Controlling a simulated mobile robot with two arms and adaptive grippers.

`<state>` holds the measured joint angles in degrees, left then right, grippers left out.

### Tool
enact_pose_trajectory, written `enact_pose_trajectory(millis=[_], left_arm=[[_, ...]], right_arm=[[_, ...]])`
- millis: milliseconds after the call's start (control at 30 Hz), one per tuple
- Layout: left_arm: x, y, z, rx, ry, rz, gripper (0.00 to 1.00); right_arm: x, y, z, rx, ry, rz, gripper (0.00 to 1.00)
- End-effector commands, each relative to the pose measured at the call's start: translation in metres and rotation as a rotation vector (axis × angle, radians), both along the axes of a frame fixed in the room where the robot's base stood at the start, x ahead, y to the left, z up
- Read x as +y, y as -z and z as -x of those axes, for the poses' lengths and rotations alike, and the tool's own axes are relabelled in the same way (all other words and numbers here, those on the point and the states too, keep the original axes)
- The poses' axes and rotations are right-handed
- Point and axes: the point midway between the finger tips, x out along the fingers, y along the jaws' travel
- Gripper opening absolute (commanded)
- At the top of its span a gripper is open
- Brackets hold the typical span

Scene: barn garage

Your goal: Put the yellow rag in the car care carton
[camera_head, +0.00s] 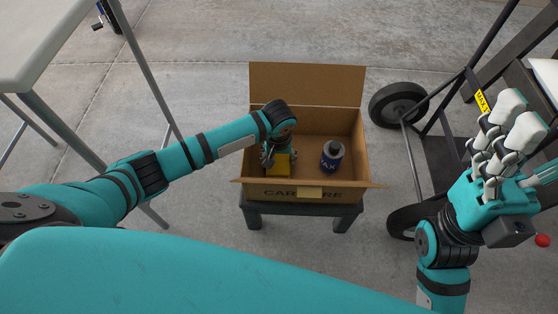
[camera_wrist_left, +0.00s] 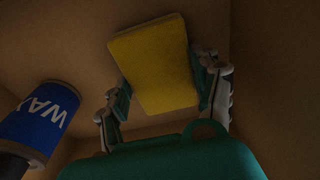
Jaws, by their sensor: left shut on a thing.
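The car care carton (camera_head: 345,194) is an open brown box with its flaps spread, standing on a low dark stand. My left arm reaches in over its left side. My left gripper (camera_head: 276,155) is inside the carton's left part, shut on the yellow rag (camera_head: 281,166). In the left wrist view the rag (camera_wrist_left: 155,65) is a flat yellow block between the two fingers of the left gripper (camera_wrist_left: 165,95). Whether the rag touches the carton floor I cannot tell. My right gripper (camera_head: 505,125) is raised at the right, apart from the carton, its finger gap unclear.
A dark blue wax can (camera_head: 332,155) stands in the carton, right of the rag; it also shows in the left wrist view (camera_wrist_left: 40,120). A wheeled cart (camera_head: 398,104) is close on the right. A pale table (camera_head: 50,45) is at upper left.

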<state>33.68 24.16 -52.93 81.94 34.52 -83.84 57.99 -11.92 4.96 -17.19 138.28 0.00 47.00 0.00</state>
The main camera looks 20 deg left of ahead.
Motion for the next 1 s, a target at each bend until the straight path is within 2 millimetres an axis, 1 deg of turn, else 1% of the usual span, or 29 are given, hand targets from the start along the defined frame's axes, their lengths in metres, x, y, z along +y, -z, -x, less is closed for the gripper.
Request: enact_pose_trajectory(millis=[333, 367, 533, 867, 933, 1000], left_arm=[[0.000, 0.002, 0.000, 0.000, 0.000, 0.000, 0.37], [0.000, 0.002, 0.000, 0.000, 0.000, 0.000, 0.66], [0.000, 0.002, 0.000, 0.000, 0.000, 0.000, 0.88], [0.000, 0.000, -0.001, -0.002, 0.001, 0.000, 0.88], [-0.001, -0.010, 0.000, -0.001, 0.001, 0.002, 0.88], [-0.001, -0.022, 0.001, -0.002, 0.000, 0.002, 0.88]], right_arm=[[0.000, -0.001, 0.000, 0.001, 0.000, 0.000, 0.77], [0.000, -0.001, 0.000, 0.002, 0.000, 0.000, 0.77], [0.000, -0.001, 0.000, 0.001, 0.000, -0.001, 0.77], [0.000, 0.001, 0.000, 0.002, -0.001, 0.000, 0.77], [0.000, -0.007, 0.000, -0.002, 0.000, 0.000, 0.77], [-0.001, -0.001, 0.001, 0.034, -0.001, -0.001, 0.77]])
